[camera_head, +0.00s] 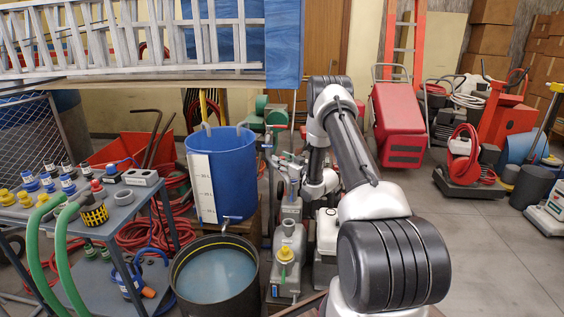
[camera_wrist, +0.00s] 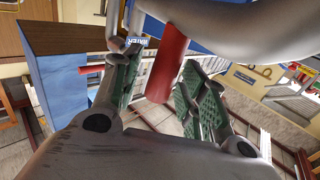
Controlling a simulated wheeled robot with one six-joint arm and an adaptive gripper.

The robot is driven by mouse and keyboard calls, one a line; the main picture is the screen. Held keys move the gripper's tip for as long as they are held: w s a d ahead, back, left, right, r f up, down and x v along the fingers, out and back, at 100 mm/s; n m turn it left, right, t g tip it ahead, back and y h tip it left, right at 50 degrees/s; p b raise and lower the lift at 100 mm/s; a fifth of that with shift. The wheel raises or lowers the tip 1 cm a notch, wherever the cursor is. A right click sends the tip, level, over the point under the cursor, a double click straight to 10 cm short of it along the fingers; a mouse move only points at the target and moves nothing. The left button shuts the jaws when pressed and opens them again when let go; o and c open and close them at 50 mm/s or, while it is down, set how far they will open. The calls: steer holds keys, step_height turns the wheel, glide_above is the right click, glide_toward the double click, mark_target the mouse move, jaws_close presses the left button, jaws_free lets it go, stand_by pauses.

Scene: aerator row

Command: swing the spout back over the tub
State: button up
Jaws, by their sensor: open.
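The tub (camera_head: 190,303) is a dark round vessel holding cloudy bluish water, low in the head view, left of my arm. In the wrist view a thick grey curved pipe (camera_wrist: 255,28), which looks like the spout, crosses the upper right. A red cylindrical grip (camera_wrist: 165,65) hangs close to it. My gripper (camera_wrist: 160,85) is open, its green-padded fingers to either side of the red grip in the picture; I cannot tell whether they touch it. In the head view my gripper (camera_head: 287,160) is small and partly hidden among grey fittings, right of the blue barrel; the spout is not clear there.
A blue barrel (camera_head: 222,170) with a small tap stands behind the tub. A cart (camera_head: 118,215) with bottles and green hoses is at the left. A grey unit with a yellow knob (camera_head: 287,262) stands right of the tub. Open floor (camera_head: 480,250) lies at the right.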

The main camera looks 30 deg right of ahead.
jaws_close()
